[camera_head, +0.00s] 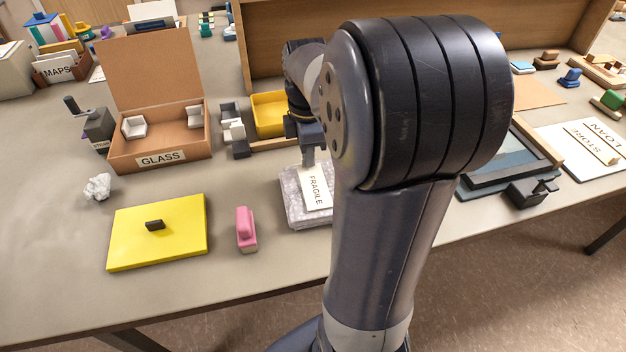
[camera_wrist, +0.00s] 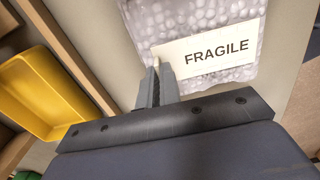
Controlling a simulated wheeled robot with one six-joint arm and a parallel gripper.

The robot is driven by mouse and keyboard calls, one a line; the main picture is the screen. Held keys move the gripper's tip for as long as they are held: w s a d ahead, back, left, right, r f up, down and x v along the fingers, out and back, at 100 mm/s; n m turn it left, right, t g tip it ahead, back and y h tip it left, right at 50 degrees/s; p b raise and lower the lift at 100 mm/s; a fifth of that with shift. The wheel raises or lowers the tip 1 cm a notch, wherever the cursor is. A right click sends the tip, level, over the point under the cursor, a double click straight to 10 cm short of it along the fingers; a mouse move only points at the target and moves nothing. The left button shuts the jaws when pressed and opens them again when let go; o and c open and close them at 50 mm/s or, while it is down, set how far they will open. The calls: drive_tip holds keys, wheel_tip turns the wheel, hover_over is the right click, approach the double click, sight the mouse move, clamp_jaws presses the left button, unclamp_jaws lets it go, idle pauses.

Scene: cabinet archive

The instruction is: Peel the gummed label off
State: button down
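The gummed label is a white strip reading FRAGILE (camera_head: 317,191), on a grey bubble-textured packet (camera_head: 294,208) near the table's front edge. The label (camera_wrist: 212,52) and the packet (camera_wrist: 177,17) also show in the wrist view. My gripper (camera_head: 308,160) is at the label's far end, pointing down, partly hidden by my arm. In the wrist view, its fingers (camera_wrist: 157,70) are close together, with a small pale tab of the label between their tips. Most of the label appears flat on the packet. My arm hides the packet's right side in the head view.
A yellow pad (camera_head: 180,235) with a dark handle and a pink block (camera_head: 246,230) lie to the left. An open GLASS box (camera_head: 119,160) and a yellow tray (camera_head: 268,128) stand behind. A dark frame (camera_head: 475,186) lies right of my arm.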

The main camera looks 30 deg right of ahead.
drive_tip(key=shift+r, duration=0.1)
wheel_tip(320, 180, up, 9)
drive_tip(key=p, duration=0.8)
drive_tip(key=shift+p, duration=0.4)
drive_tip(key=shift+r, duration=0.15)
drive_tip(key=shift+f, duration=0.2)
